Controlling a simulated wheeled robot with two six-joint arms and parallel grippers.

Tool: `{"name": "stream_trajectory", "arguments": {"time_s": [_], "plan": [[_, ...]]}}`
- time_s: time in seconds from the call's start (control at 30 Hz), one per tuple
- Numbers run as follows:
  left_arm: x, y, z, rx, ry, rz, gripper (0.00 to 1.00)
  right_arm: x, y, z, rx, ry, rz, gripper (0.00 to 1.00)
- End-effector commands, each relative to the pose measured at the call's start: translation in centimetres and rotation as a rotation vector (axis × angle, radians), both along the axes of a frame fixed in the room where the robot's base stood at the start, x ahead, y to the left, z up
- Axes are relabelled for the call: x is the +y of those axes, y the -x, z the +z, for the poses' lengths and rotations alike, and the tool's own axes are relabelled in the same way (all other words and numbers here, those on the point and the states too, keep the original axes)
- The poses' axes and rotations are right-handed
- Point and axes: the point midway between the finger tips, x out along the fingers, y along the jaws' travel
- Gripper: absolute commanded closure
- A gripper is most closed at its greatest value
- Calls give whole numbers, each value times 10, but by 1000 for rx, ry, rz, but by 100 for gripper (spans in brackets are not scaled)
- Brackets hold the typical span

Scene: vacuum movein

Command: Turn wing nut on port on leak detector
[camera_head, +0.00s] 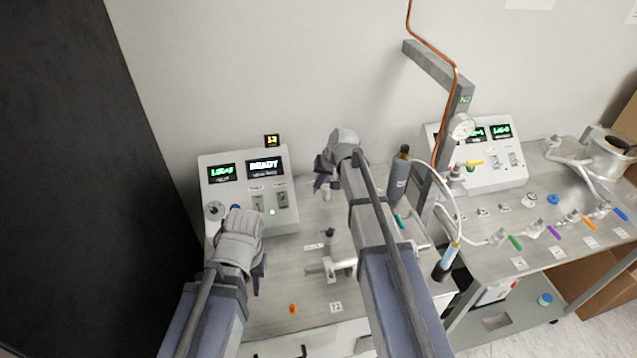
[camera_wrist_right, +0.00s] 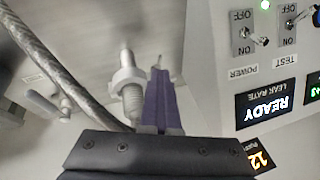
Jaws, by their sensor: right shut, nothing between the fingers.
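The leak detector (camera_head: 218,196) is the light grey box at the left back of the bench, with a READY screen and two switches. It also shows upside down in the right wrist view (camera_wrist_right: 215,55). My right gripper (camera_head: 320,183) is to the right of the box, above the bench; its purple fingers (camera_wrist_right: 161,95) are shut and empty. A pale metal fitting with a threaded part (camera_wrist_right: 129,85) stands beside the fingers. I cannot tell whether it is the port, and I cannot make out a wing nut. My left gripper (camera_head: 258,275) is in front of the box; its jaws are unclear.
A braided hose (camera_wrist_right: 48,55) runs beside the fitting. Metal fittings (camera_head: 332,265) and an orange piece (camera_head: 293,308) are on the bench front. A grey bottle (camera_head: 398,180) and a post (camera_head: 440,150) stand right of my right arm. A dark panel (camera_head: 85,190) borders the left.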

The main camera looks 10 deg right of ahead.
Motion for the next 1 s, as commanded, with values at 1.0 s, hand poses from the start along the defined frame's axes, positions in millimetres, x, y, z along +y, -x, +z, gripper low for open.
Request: {"name": "stream_trajectory", "arguments": {"time_s": [1.0], "plan": [[0,0,-8,0,0,0,73,-7,0,-2,1,-105,-3,100]]}}
